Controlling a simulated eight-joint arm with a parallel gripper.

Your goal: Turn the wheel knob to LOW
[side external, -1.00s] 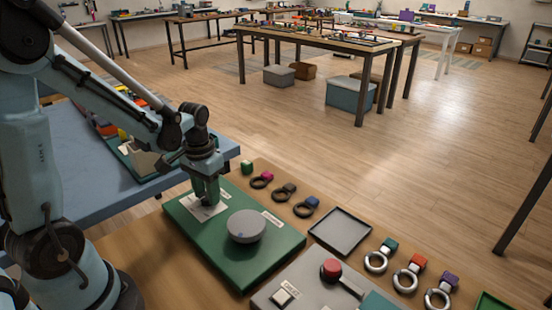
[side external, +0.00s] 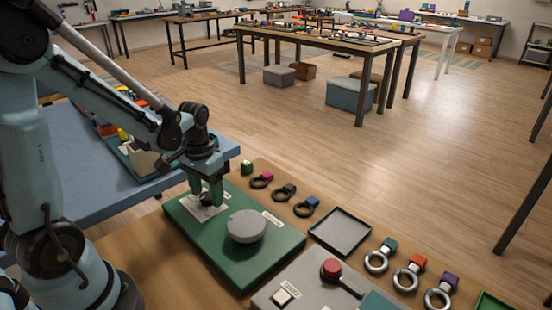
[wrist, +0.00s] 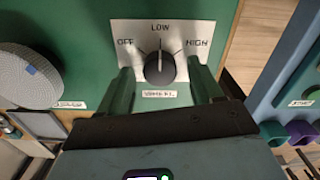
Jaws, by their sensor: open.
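The dark round knob (wrist: 160,68) sits on a white dial plate (wrist: 125,30) marked OFF, LOW and HIGH. Its light pointer line appears to point up at LOW in the wrist view. The plate is fixed to a green board (side external: 250,278). My gripper (wrist: 162,80) is open, with one green finger on each side of the knob and a gap visible beside it. In the side view my gripper (side external: 208,192) is low over the plate and hides most of the knob. A small label below the knob is too blurred to read surely.
A grey round wheel (side external: 246,226) with a blue mark stands on the same board close to my gripper. Several rings with coloured blocks lie along the bench. An empty dark tray (side external: 340,232) and a grey panel with a red-topped lever (side external: 331,268) are to the right.

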